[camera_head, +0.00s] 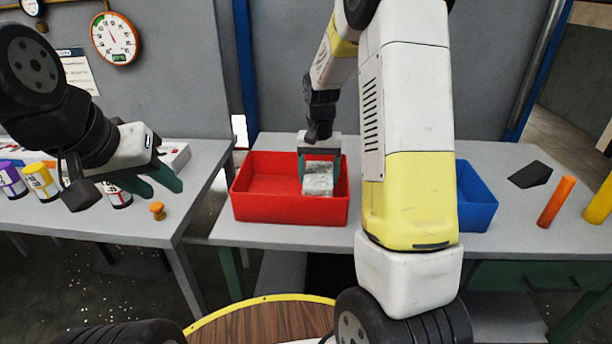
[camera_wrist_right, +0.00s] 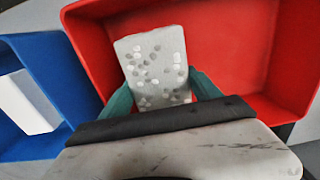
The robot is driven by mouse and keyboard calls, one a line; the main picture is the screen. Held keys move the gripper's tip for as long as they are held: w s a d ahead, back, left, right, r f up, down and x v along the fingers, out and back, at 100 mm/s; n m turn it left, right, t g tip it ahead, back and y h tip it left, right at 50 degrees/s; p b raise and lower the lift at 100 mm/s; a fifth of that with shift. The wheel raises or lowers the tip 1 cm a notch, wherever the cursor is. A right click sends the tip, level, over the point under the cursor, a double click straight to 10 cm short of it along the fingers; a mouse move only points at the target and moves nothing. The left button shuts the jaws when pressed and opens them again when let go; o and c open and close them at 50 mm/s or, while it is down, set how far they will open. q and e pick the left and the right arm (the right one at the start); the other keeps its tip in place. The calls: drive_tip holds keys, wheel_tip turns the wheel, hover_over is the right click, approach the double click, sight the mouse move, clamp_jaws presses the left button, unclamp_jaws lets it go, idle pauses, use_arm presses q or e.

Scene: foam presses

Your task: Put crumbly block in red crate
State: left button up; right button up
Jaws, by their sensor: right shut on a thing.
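The crumbly block (camera_head: 318,180) is a pale grey block with white and grey specks; it also shows in the right wrist view (camera_wrist_right: 155,65). My right gripper (camera_head: 320,172) is shut on it, with one green finger on each side. The block is over or inside the right part of the red crate (camera_head: 290,208); I cannot tell whether it touches the floor. The red crate also fills much of the right wrist view (camera_wrist_right: 235,45). My left gripper (camera_head: 160,178) is empty, its green fingers apart, over the left table.
A blue crate (camera_head: 474,205) stands right of the red one, partly behind my right arm; a white thing (camera_wrist_right: 25,102) lies in it. A dark wedge (camera_head: 530,174) and an orange cylinder (camera_head: 556,202) are farther right. Several coloured cylinders and an orange knob (camera_head: 157,211) stand on the left table.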

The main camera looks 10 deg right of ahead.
drive_tip(key=shift+f, duration=1.65)
drive_tip(key=shift+f, duration=0.15)
drive_tip(key=o, duration=1.3)
drive_tip(key=shift+o, duration=0.2)
